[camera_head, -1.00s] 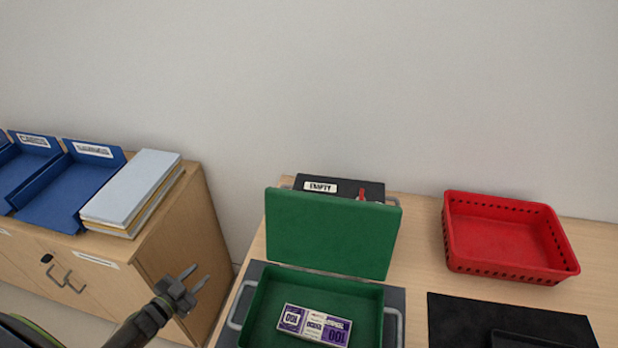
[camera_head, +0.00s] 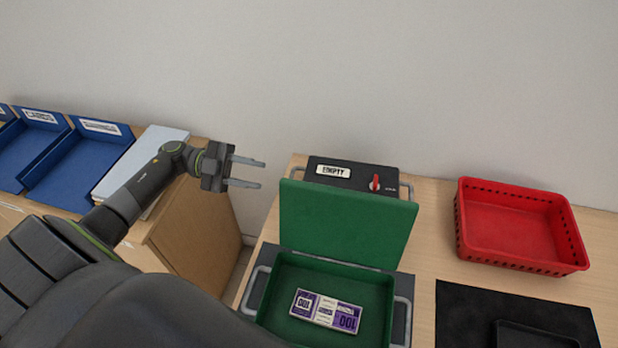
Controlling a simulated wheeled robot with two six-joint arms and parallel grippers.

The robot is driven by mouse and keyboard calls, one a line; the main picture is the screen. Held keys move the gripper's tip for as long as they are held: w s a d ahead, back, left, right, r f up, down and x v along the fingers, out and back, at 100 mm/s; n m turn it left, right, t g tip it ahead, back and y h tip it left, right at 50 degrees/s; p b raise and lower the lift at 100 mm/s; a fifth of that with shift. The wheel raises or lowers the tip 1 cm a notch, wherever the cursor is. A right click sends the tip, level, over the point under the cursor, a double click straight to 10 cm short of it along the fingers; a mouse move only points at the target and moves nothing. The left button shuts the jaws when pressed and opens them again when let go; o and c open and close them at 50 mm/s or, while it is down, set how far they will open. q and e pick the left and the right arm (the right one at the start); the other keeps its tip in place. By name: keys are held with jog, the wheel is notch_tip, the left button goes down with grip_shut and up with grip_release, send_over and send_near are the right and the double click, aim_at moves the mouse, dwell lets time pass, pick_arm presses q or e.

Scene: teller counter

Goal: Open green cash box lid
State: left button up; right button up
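The green cash box (camera_head: 391,300) stands on the counter with its lid (camera_head: 347,224) raised, upright at the back edge. A purple and white banknote bundle (camera_head: 326,311) lies inside it. My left gripper (camera_head: 262,174) is open and empty, raised left of the lid and apart from it, with its two fingers pointing right. My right gripper is not in view.
Behind the lid is a black box (camera_head: 355,178) with an "EMPTY" label and a red knob. A red basket (camera_head: 520,262) stands at right, above a black mat (camera_head: 462,316). Blue trays (camera_head: 68,170) and a stack of folders (camera_head: 160,137) lie on the left cabinet.

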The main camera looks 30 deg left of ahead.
pick_arm(q)
jog(key=p, duration=0.4)
send_near(309, 184)
jog(key=w+d+f, duration=0.1)
jog(key=d, duration=0.1)
jog(key=w+d+f, duration=0.3)
jog(key=w+d, duration=0.1)
jog(key=shift+w+d+f, duration=0.15)
jog(key=shift+d, duration=0.1)
jog(key=shift+w+d+f, duration=0.15)
jog(key=shift+d+f, duration=0.05)
jog(key=shift+d, duration=0.45)
jog(key=shift+c, duration=0.2)
grip_shut()
